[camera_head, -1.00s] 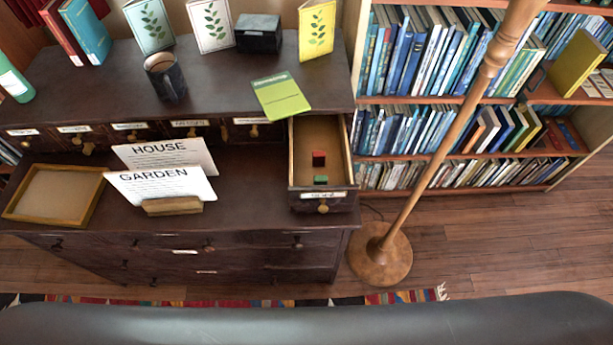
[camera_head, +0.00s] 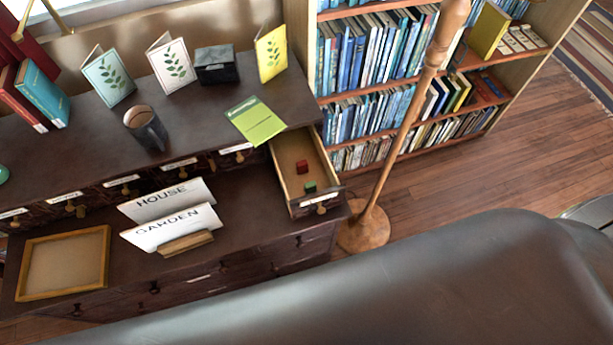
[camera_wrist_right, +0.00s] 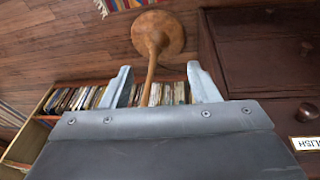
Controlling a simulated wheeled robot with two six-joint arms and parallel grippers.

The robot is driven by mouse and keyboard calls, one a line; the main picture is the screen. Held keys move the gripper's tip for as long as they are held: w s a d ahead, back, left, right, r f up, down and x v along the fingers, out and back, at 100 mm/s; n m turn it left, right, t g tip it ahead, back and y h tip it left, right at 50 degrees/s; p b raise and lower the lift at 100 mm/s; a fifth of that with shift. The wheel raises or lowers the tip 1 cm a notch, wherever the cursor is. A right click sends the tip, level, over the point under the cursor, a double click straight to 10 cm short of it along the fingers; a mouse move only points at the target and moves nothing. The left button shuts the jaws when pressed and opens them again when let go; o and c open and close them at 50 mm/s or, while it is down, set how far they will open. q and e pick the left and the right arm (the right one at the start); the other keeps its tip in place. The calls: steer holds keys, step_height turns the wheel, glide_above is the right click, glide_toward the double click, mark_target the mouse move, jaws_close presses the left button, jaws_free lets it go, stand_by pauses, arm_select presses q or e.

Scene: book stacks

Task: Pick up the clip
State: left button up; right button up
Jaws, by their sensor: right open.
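A small red piece (camera_head: 302,167) and a small green piece (camera_head: 310,187) lie in the open drawer (camera_head: 277,165) of the dark cabinet. They are too small to tell whether either is the clip. My right gripper (camera_wrist_right: 158,75) is open and empty in the right wrist view. Its fingers stand apart, with the lamp pole and floor beyond them. Neither small piece shows in that view. My left gripper is in no view.
The wooden floor lamp (camera_head: 364,230) stands right of the drawer, before the bookshelf (camera_head: 400,95). A green booklet (camera_head: 256,121) lies above the drawer. The HOUSE and GARDEN cards (camera_head: 172,228) and a framed tray (camera_head: 62,262) sit left on the lower ledge.

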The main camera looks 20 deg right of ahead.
steer(key=w+r+p, duration=0.2)
steer(key=r+p, duration=0.1)
steer(key=r, duration=0.7)
steer(key=w+r+p, duration=0.2)
steer(key=r+p, duration=0.2)
steer(key=r, duration=0.7)
step_height(320, 180, up, 8)
steer(key=n+g+y+p, duration=0.1)
steer(key=g+p, duration=0.1)
steer(key=p, duration=0.3)
glide_above(309, 184)
steer(key=f, duration=0.6)
steer(key=shift+d+f, duration=0.25)
steer(key=shift+f, duration=0.15)
step_height(309, 184, down, 4)
steer(key=b, duration=0.3)
steer(key=shift+f, duration=0.2)
arm_select(q)
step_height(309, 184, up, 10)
steer(key=b, duration=0.1)
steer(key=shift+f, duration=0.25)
arm_select(e)
steer(key=shift+f, duration=0.5)
